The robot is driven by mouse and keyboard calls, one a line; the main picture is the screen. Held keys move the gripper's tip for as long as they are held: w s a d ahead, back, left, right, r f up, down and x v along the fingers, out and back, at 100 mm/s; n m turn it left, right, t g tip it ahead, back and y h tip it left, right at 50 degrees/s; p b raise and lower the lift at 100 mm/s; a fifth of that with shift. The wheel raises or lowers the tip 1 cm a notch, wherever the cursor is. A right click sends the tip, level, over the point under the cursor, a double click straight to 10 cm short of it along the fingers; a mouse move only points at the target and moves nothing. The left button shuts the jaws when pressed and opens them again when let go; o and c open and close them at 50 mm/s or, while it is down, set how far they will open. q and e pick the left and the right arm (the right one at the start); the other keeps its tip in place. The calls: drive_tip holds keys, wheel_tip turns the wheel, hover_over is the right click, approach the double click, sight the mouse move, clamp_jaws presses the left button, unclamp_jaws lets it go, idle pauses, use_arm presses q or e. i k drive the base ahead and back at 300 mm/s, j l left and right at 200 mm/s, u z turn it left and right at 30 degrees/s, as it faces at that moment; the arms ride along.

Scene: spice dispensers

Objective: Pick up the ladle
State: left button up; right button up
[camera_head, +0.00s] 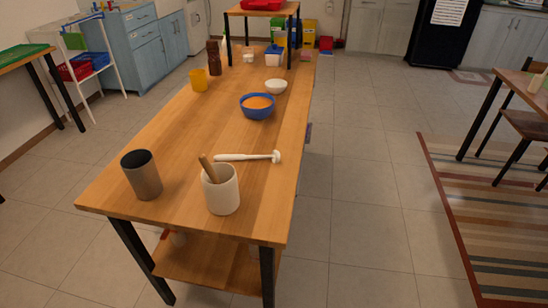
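A long white utensil (248,157), which looks like the ladle, lies on the wooden table (185,130). Its handle points left and its small head is at the right, near the table's right edge. The exact shape of the head is too small to tell. A white crock (221,192) stands just in front of it, with a wooden handle (207,168) sticking out of the top. Neither of my grippers is in view.
A dark-topped brown canister (142,177) stands left of the crock. Farther back are a blue bowl with orange contents (257,106), a white bowl (276,87), a yellow cup (199,80) and a dark brown mill (214,58).

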sight(275, 156)
drive_tip(key=z, duration=1.25)
drive_tip(key=i+l+z, duration=0.2)
drive_tip(key=i, duration=0.2)
drive_tip(key=i+l+z, duration=0.15)
drive_tip(key=i, duration=0.25)
drive_tip(key=i+l+u, duration=0.2)
drive_tip(key=i, duration=0.3)
drive_tip(key=i+l+u, duration=0.2)
drive_tip(key=i, duration=0.3)
drive_tip(key=i+u, duration=0.8)
drive_tip(key=i, duration=0.15)
drive_tip(key=i+u, duration=0.25)
drive_tip(key=u, duration=0.2)
drive_tip(key=i+l+u, duration=0.1)
drive_tip(key=u, duration=0.4)
drive_tip(key=i+u, duration=0.1)
drive_tip(key=u, duration=2.9)
